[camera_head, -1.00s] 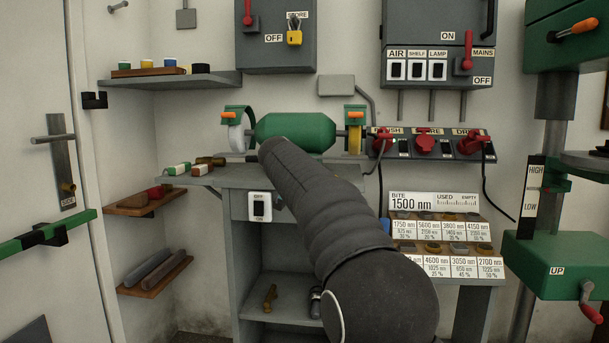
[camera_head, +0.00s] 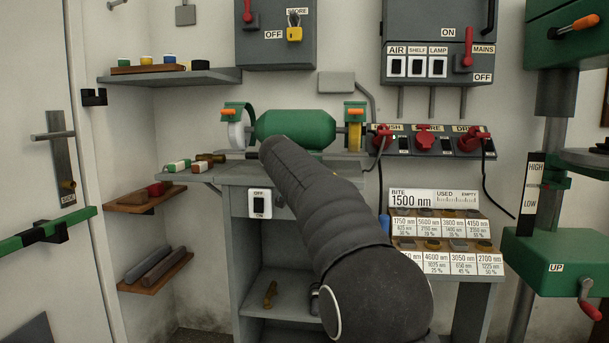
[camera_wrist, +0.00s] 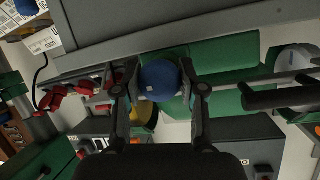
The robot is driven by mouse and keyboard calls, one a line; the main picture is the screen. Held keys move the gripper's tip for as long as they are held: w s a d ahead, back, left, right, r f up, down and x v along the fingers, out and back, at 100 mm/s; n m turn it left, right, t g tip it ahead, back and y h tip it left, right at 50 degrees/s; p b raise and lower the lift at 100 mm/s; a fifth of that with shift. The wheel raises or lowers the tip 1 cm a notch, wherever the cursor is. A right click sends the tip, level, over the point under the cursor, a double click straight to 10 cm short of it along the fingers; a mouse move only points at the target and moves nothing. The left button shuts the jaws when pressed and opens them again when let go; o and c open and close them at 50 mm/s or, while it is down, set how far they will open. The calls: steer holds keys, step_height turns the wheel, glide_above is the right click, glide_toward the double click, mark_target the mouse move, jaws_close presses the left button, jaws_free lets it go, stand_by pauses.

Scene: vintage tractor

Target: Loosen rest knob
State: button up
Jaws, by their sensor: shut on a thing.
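A round blue knob (camera_wrist: 160,80) shows in the wrist view, with small pale marks on its face. My gripper (camera_wrist: 161,82) is shut on it, one finger on each side. Behind it is the green body of the bench grinder (camera_wrist: 228,55). In the head view the grinder (camera_head: 295,129) stands on a grey cabinet, with a pale wheel (camera_head: 237,135) at left and a yellowish wheel (camera_head: 355,136) at right. My dark arm reaches up to the grinder's front there; the knob and my fingertips are hidden behind it.
The cabinet's rocker switch (camera_head: 259,203) is left of my arm. A socket strip (camera_head: 430,142) with red plugs and hanging cables is at right, above a labelled rack (camera_head: 436,203). A green drill press (camera_head: 560,262) stands far right; the door (camera_head: 40,150) is far left.

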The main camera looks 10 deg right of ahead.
steer(key=n+h+b, duration=0.2)
steer(key=n, duration=0.1)
steer(key=shift+a+f, duration=0.1)
steer(key=n+h+b, duration=0.2)
steer(key=n, duration=0.2)
steer(key=n+h+b, duration=0.1)
steer(key=n, duration=0.1)
steer(key=n+t+h+b, duration=0.1)
steer(key=n+b, duration=0.1)
steer(key=shift+f+n, duration=0.1)
steer(key=shift+n, duration=0.2)
steer(key=shift+n+t+h+b, duration=0.3)
steer(key=shift+n+t+b, duration=0.4)
steer(key=shift+n+b, duration=0.6)
steer(key=shift+r+n, duration=0.2)
steer(key=shift+n, duration=0.2)
steer(key=o, duration=1.2)
steer(key=shift+c, duration=0.2)
steer(key=shift+f, duration=0.1)
